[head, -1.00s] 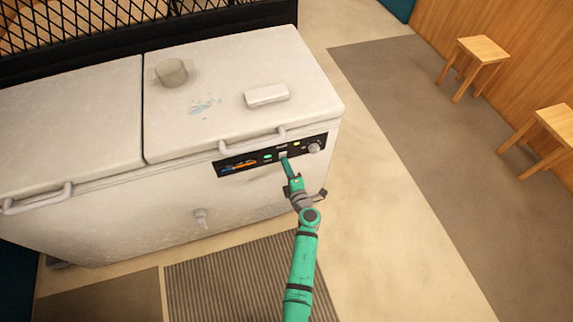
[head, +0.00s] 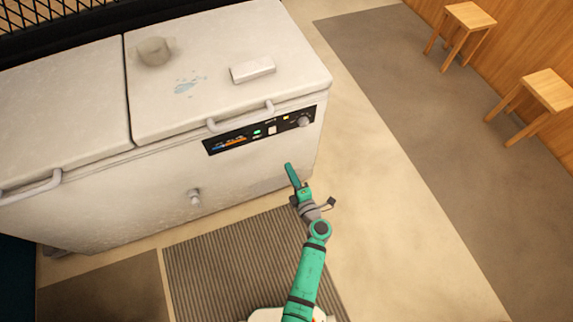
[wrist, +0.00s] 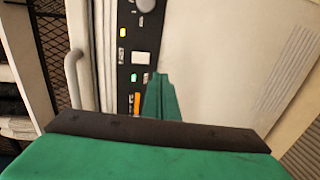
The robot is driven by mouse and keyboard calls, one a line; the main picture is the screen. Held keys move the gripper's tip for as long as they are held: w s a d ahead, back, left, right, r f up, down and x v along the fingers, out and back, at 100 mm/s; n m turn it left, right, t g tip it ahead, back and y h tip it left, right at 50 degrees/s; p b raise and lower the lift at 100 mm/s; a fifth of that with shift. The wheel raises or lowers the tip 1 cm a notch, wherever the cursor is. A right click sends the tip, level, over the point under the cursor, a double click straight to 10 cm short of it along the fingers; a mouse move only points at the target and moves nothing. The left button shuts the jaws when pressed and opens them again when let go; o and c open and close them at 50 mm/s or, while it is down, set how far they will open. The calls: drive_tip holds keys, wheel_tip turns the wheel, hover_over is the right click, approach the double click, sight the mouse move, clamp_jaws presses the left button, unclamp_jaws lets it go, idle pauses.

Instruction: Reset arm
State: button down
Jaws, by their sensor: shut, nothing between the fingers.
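My gripper (head: 289,167) is green and shut, with nothing held. In the head view it is in front of the lower right part of the white chest freezer (head: 100,183), below the black control panel (head: 236,137). In the wrist view the closed fingers (wrist: 161,97) point toward the freezer front. The panel also shows there (wrist: 128,50), with a white switch, a dark grey knob and small lit green and yellow lights. My green arm reaches up from the bottom of the head view.
A lid handle (head: 240,117) sticks out above the panel. A striped mat (head: 235,265) lies on the floor. Two wooden stools (head: 547,90) stand at right; the floor between is clear.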

idle(0.3)
drive_tip(key=s+a+r+m+h, duration=0.1)
drive_tip(key=s+r+m, duration=0.5)
drive_tip(key=s, duration=0.6)
drive_tip(key=s+a+r+m+h, duration=0.1)
drive_tip(key=s+r+m+h, duration=0.1)
drive_tip(key=s+r+m, duration=0.5)
drive_tip(key=s+a+r+m+h, duration=0.2)
drive_tip(key=s+r+m, duration=0.5)
drive_tip(key=s, duration=1)
drive_tip(key=shift+m, duration=0.8)
